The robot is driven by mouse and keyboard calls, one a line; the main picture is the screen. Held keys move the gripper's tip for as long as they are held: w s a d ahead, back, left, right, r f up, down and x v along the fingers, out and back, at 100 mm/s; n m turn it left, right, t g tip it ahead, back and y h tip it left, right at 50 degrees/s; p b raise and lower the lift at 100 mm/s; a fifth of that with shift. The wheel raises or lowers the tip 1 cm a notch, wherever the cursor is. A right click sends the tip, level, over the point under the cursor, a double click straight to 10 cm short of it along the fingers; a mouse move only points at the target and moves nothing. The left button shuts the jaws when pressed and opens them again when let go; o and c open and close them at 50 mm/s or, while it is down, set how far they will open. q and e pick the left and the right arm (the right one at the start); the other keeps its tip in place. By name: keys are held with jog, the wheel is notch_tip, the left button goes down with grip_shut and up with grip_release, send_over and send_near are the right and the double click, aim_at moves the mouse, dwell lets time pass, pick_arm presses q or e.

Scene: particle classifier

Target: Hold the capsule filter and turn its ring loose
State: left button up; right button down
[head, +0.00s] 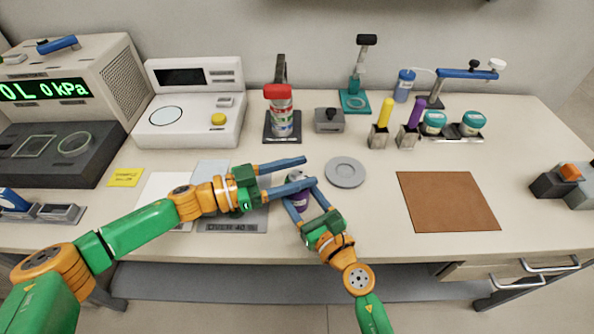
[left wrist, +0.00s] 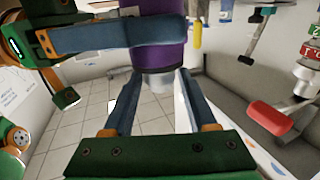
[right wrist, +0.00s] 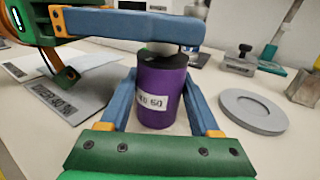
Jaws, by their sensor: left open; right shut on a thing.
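The capsule filter is a purple cylinder with a white label (right wrist: 152,100), upright at the front middle of the table; its purple body (head: 301,208) is partly covered by fingers in the head view. My right gripper (head: 302,192) is shut on its body, one finger on each side. My left gripper (head: 307,171) is open, coming from the left at the height of the filter's top. One left finger (right wrist: 130,28) crosses in front of the dark and grey top end, hiding much of it. The left wrist view shows the purple body (left wrist: 158,55) beyond the spread left fingers. I cannot make out the ring clearly.
A round grey dish (head: 345,173) lies just right of the filter, and a brown mat (head: 447,201) farther right. A grey plate with lettering (head: 232,226) lies under my left gripper. Instruments and stands line the back. The table's front edge is close.

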pick_arm(q)
grip_shut()
jog(key=n+t+y, duration=0.1)
jog(key=n+t, duration=0.1)
jog(key=t, duration=0.1)
jog(key=n+t+y, duration=0.2)
jog(key=t, duration=0.1)
jog(key=shift+s+d+n+y, duration=0.2)
jog(key=shift+n+y, duration=0.1)
jog(key=shift+n, duration=0.1)
jog(key=n+t+y, duration=0.3)
jog(key=y, duration=0.1)
jog(key=shift+w+r, duration=0.1)
jog(key=shift+w+a+n+t+y, duration=0.1)
jog(key=shift+n+t+y, duration=0.95)
jog(key=shift+y, duration=0.55)
jog(key=shift+n+y, duration=0.35)
jog(key=shift+y, duration=0.15)
jog(key=shift+a, duration=0.1)
